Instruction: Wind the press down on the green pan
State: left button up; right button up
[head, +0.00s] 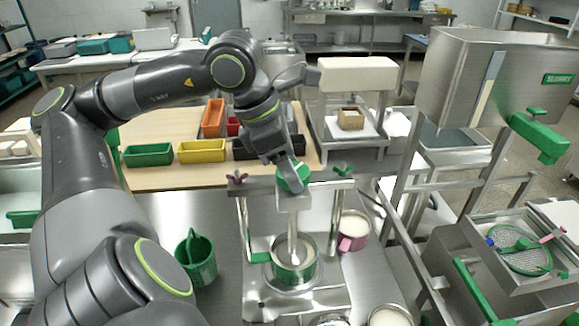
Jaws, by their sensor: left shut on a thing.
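The press (246,225) is a metal frame with upright posts and a crossbar, standing on the steel worktop. A green knob (289,181) sits on top of its crossbar. My left gripper (296,172) comes down from above and is shut on the green knob. The press's pale central spindle (292,240) runs down from the crossbar. The green pan (307,273) stands below, with pale contents, and the spindle's lower end reaches into its opening. Whether the press plate touches the contents I cannot tell. My right gripper is not in view.
A green jug (203,270) stands left of the press. A pink pan (354,243) stands close on its right, and another pale-filled pan (390,317) is at the front. Coloured bins (202,152) sit on a wooden board behind. The steel hopper frame (405,190) limits room on the right.

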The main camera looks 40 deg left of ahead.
pick_arm(q)
jog(key=shift+w+f+m+h+b, duration=0.1)
jog(key=shift+m+h+b, duration=0.25)
jog(key=shift+m, duration=0.45)
jog(key=m+g, duration=0.1)
jog(key=m, duration=0.1)
jog(key=shift+m+h+b, duration=0.25)
jog(key=shift+m+b, duration=0.05)
jog(key=shift+b, duration=0.05)
jog(key=m+g, duration=0.1)
jog(key=m, duration=0.2)
jog(key=shift+w+a+m, duration=0.1)
jog(key=shift+w+m, duration=0.05)
jog(key=shift+m, duration=0.25)
jog(key=shift+r+m+g+h+p, duration=0.3)
jog(key=shift+m+g, duration=0.2)
jog(key=shift+m, duration=0.3)
jog(key=shift+m+g+p, duration=0.3)
jog(key=shift+m+p, duration=0.3)
jog(key=shift+p, duration=0.15)
jog(key=m+g+p, duration=0.1)
jog(key=m+p, duration=0.1)
jog(key=p, duration=0.6)
jog(key=shift+r+m+p, duration=0.1)
jog(key=shift+m+p, duration=0.3)
jog(key=shift+w+p, duration=0.1)
jog(key=shift+p, duration=0.9)
jog(key=shift+f+m, duration=0.25)
jog(key=shift+m, duration=0.15)
